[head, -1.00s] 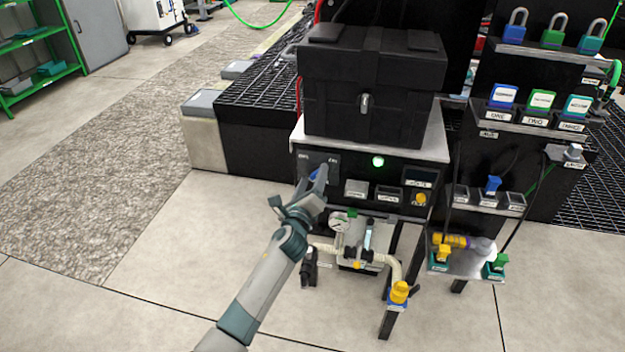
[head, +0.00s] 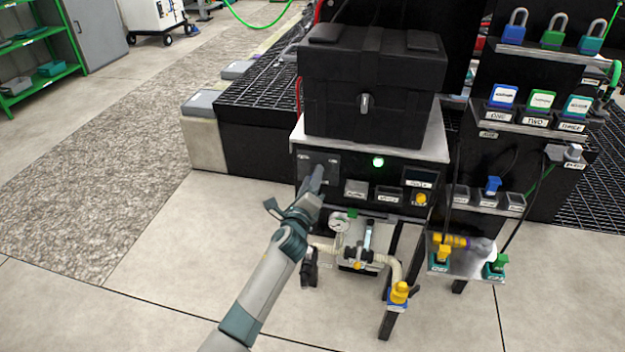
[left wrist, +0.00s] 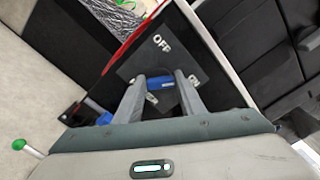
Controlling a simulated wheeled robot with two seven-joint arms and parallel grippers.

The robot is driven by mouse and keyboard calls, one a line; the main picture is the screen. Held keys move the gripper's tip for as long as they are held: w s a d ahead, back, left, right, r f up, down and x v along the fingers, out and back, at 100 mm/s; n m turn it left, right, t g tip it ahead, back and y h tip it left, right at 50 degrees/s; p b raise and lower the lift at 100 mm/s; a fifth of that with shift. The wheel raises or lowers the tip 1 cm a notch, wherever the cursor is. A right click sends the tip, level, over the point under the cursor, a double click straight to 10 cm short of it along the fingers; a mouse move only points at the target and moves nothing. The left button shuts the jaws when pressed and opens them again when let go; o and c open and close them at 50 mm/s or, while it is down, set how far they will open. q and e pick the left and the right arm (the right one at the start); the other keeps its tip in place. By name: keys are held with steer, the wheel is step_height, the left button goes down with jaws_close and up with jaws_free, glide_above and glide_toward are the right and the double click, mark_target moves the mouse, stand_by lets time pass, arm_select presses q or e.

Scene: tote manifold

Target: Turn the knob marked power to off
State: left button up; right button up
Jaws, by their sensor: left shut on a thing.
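The blue knob (left wrist: 160,83) sits on a dark square plate (left wrist: 187,52) that carries an OFF mark (left wrist: 161,43). A second white mark, which looks like ON, is partly covered by a finger at the right. My left gripper (left wrist: 161,77) is shut on the knob, one finger on each side of it. In the head view my left gripper (head: 317,174) is at the plate (head: 322,158) on the left of the black panel and hides the knob. I cannot tell which mark the knob points to. My right gripper is not in view.
A green lamp (head: 378,162) is lit on the panel, right of the plate. A black case (head: 372,95) stands above the panel. A gauge (head: 340,222) and pipework are below. A rack of padlocks and tags stands at the right. Floor is clear at the left.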

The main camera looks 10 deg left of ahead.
arm_select(q)
steer(key=shift+f+n+p, duration=0.2)
steer(key=shift+n+p, duration=0.1)
steer(key=shift+n, duration=2.35)
steer(key=shift+f+n+p, duration=0.15)
steer(key=shift+n+p, duration=0.2)
steer(key=shift+n, duration=2.35)
steer(key=shift+f+n+p, duration=0.2)
steer(key=shift+n+p, duration=0.1)
steer(key=shift+n, duration=2.35)
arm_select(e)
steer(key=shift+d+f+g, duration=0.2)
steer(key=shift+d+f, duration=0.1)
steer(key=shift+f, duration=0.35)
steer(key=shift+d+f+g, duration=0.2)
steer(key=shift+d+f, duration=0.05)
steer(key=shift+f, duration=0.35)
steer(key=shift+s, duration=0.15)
arm_select(q)
steer(key=o, duration=1)
steer(key=shift+o, duration=0.2)
steer(key=shift+s, duration=0.1)
